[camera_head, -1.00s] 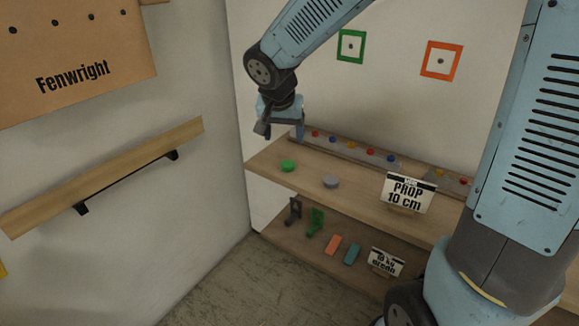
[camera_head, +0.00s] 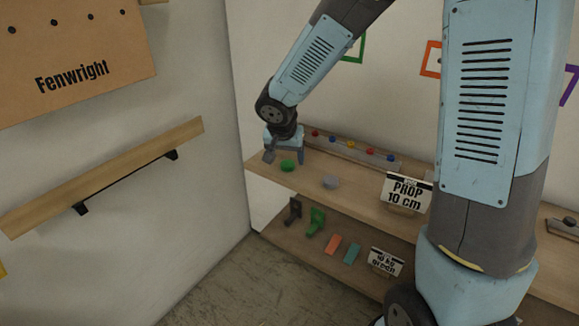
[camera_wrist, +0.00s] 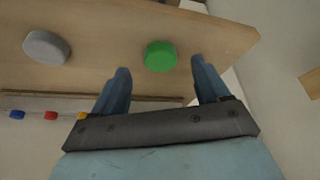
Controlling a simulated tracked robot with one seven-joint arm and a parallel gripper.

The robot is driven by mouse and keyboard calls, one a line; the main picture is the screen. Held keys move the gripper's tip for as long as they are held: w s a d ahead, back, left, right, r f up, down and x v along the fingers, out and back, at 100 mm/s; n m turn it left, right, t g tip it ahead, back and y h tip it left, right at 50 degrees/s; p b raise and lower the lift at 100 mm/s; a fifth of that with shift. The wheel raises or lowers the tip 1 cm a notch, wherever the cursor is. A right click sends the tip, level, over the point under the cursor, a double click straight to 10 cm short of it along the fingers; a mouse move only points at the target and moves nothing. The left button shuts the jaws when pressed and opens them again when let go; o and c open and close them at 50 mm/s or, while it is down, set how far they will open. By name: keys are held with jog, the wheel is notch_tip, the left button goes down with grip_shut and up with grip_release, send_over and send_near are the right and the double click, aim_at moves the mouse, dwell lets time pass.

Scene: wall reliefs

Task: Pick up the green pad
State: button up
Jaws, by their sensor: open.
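The green pad (camera_head: 288,166) is a small round disc lying on the upper wooden shelf (camera_head: 345,188), near its left end. It also shows in the wrist view (camera_wrist: 160,56), just beyond and between my two fingertips. My gripper (camera_head: 284,158) points down above the shelf, close to the pad. It also shows in the wrist view (camera_wrist: 160,72), with its blue fingers spread apart and nothing between them. I cannot tell exactly how high the fingertips are above the shelf.
A grey pad (camera_head: 331,183) lies right of the green one. A strip with coloured buttons (camera_head: 350,147) runs along the shelf's back. A "PROP 10 cm" sign (camera_head: 407,191) stands further right. The lower shelf (camera_head: 300,240) holds hooks and blocks. A wall (camera_head: 200,90) rises on the left.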

aim_at(288, 165)
jog(key=shift+x, duration=1.45)
jog(key=c, duration=1.1)
